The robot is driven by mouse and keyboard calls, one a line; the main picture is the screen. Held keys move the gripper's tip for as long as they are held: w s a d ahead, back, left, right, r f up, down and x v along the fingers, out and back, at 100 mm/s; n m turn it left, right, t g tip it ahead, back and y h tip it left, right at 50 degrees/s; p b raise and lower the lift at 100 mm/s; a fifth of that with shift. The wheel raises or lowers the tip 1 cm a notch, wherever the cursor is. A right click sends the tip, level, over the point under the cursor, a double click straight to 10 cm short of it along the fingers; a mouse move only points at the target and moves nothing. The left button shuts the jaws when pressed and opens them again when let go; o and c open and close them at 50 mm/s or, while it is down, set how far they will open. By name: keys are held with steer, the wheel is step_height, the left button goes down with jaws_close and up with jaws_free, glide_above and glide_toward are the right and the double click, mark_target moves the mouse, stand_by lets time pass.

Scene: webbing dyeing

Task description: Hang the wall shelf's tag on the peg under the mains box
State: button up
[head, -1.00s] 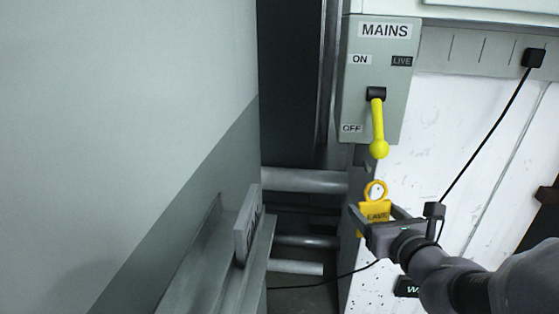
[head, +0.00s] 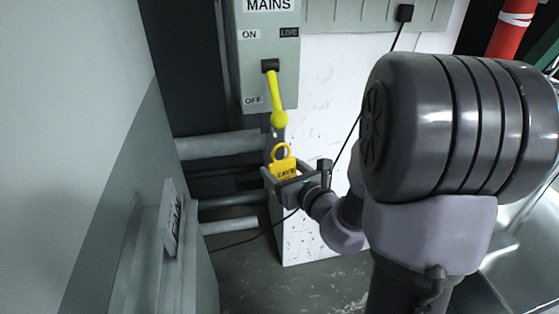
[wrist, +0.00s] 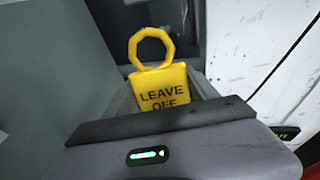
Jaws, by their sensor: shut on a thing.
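The yellow tag (head: 284,170), lettered LEAVE OFF with a ring on top, is upright in my gripper (head: 282,178). The jaws are shut on its lower body and the ring stands free above them. In the wrist view the tag (wrist: 161,88) rises above the dark gripper edge, which hides its bottom. The grey mains box (head: 286,88) is above the tag, its yellow lever (head: 275,95) pointing down by the OFF label. A small pale bit (head: 273,132) under the box may be the peg; it is too small to be sure. The tag's ring is below it, apparently apart.
The wall shelf (head: 146,270) is at the left, with a lettered plate (head: 172,220) standing on it. Grey pipes (head: 226,145) run behind, left of the tag. A white panel (head: 330,110) and a black cable (head: 352,135) are to the right.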

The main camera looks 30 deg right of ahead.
steer(key=shift+w+d+f, duration=0.1)
steer(key=shift+w+d, duration=0.15)
steer(key=shift+w, duration=0.7)
steer(key=w+d+f, duration=0.1)
steer(key=w+d, duration=0.1)
steer(key=w, duration=0.5)
steer(key=shift+f, duration=0.15)
steer(key=o, duration=1.4)
steer(key=shift+s, duration=0.1)
